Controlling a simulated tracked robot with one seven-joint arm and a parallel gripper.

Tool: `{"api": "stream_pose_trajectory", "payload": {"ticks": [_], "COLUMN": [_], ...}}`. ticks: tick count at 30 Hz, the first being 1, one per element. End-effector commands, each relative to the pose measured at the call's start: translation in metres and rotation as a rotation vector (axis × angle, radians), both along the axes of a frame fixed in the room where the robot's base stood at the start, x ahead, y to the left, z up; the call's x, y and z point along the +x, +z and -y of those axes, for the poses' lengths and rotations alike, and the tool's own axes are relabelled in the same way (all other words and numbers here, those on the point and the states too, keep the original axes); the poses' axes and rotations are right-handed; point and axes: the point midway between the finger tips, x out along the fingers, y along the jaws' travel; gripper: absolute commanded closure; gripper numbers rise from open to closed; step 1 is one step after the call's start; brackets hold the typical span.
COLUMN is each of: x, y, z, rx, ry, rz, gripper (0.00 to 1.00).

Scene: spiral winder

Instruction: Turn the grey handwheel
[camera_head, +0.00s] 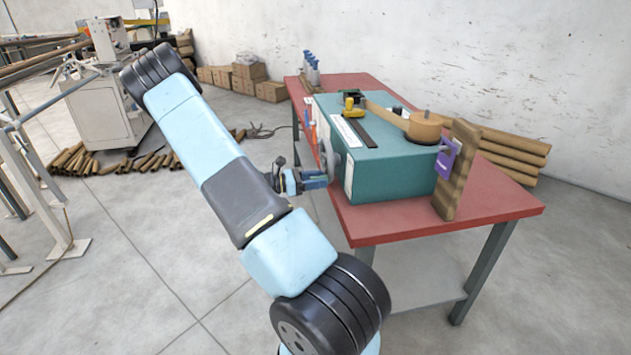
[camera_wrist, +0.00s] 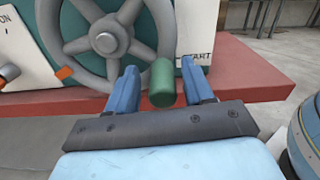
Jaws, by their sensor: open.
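The grey handwheel (camera_wrist: 107,40) is a spoked wheel on the front of the teal machine box (camera_head: 400,168). In the head view the handwheel (camera_head: 327,158) shows edge-on at the box's left side. A green cylindrical handle (camera_wrist: 162,84) sticks out from the wheel's lower right toward the wrist camera. My gripper (camera_wrist: 163,82) has its blue fingers apart, one on each side of the green handle. I see a gap on both sides of the handle. In the head view my gripper (camera_head: 322,180) is just left of the box, near the wheel.
The box stands on a red table (camera_head: 487,205). A brown board (camera_head: 457,170) stands at the table's near end.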

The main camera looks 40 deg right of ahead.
Motion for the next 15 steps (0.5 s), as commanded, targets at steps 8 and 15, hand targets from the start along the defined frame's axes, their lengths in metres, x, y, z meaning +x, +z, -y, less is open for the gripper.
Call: {"api": "stream_pose_trajectory", "payload": {"ticks": [8,15], "x": [0.0001,0.0002], "y": [0.0,0.0001], "z": [-0.0001,-0.0002], "rx": [0.0,0.0], "ry": [0.0,0.0], "rz": [0.0,0.0], "gripper": [0.56,0.79]}}
